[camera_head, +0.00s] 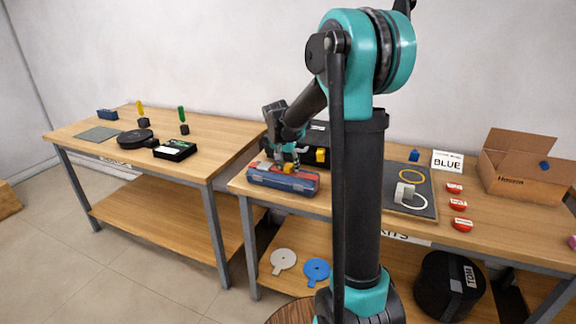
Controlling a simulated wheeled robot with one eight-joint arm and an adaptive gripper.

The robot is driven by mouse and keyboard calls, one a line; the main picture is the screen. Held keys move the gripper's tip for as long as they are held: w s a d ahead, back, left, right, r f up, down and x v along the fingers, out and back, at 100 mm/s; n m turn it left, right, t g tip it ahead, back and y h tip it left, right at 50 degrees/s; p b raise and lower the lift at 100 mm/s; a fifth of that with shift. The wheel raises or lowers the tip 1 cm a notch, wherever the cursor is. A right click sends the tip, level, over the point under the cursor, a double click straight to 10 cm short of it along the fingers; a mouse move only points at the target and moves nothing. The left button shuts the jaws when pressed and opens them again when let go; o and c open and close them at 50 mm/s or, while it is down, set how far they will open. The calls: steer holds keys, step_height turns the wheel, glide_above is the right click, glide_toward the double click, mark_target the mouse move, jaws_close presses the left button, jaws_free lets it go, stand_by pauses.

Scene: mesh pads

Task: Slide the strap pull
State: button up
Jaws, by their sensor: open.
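My gripper (287,167) is low over a blue and red case (305,184) near the left end of the right-hand table. The gripper is open. Its fingertips are small and dark here, and I cannot tell whether they touch the case. I cannot make out a strap pull for certain; the gripper hides part of the case's top. A black and yellow item (320,156) is just behind the case, partly hidden by my arm.
On the right-hand table (500,225) are a dark mat (425,208) with rings, several red items (458,205), a BLUE card (447,161) and a cardboard box (530,180). The left-hand table (90,140) holds a round black device (134,138). My arm blocks the middle.

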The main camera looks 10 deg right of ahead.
steer(key=shift+c, duration=0.6)
jaws_close()
steer(key=w+a, duration=0.2)
steer(key=a, duration=0.1)
steer(key=shift+w+a, duration=0.1)
steer(key=shift+a, duration=0.2)
steer(key=shift+o, duration=0.6)
jaws_free()
steer(key=shift+d, duration=0.15)
